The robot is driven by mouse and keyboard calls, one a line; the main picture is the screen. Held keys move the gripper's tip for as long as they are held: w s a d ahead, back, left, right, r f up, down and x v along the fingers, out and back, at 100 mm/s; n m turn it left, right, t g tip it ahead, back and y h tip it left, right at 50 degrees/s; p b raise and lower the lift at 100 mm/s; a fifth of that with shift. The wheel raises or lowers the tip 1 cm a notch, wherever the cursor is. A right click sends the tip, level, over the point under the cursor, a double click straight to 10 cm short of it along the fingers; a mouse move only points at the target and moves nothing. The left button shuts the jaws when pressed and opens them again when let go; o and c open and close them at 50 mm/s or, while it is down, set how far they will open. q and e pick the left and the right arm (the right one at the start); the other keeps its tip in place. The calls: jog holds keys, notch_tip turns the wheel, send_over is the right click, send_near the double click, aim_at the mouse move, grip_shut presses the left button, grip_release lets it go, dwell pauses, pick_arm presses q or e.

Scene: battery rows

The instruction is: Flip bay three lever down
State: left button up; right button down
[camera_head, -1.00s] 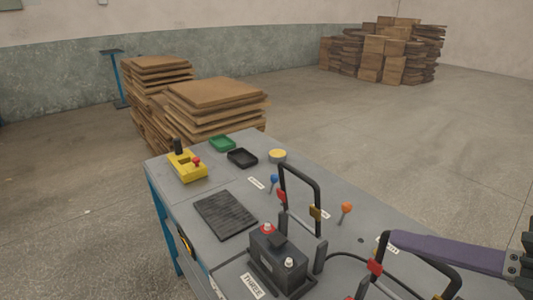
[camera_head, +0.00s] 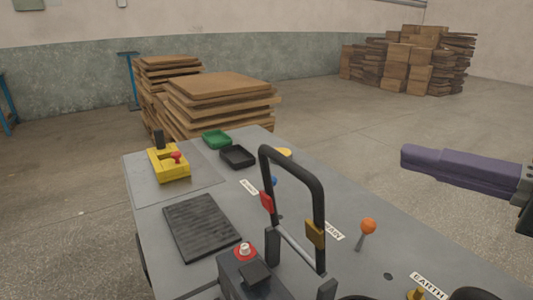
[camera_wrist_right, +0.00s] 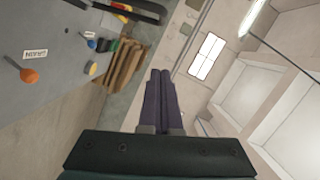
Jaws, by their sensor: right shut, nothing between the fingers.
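A dark battery (camera_head: 243,278) with a red-ringed terminal sits at the bottom edge of the head view, partly cut off; its bay label is out of view. A black hoop lever (camera_head: 318,190) with a red clip and a brass clip stands upright beside it. My right gripper (camera_head: 406,158) has purple fingers, shut and empty, in the air above the right side of the bench. It is right of the hoop and apart from it. In the right wrist view the closed fingers (camera_wrist_right: 160,76) touch nothing. My left gripper is not in view.
An orange-knobbed lever (camera_head: 368,226) and a blue knob (camera_head: 273,182) stand near the hoop. A yellow control box (camera_head: 168,164), black ribbed mat (camera_head: 200,226), green tray (camera_head: 216,139) and black tray (camera_head: 237,156) lie on the bench. Stacked boards (camera_head: 220,88) stand behind.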

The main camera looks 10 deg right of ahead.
jog(key=w+a+f+b, duration=0.1)
jog(key=w+a+f, duration=0.1)
jog(key=w+a, duration=0.5)
jog(key=shift+a+f, duration=0.2)
jog(key=shift+a, duration=0.8)
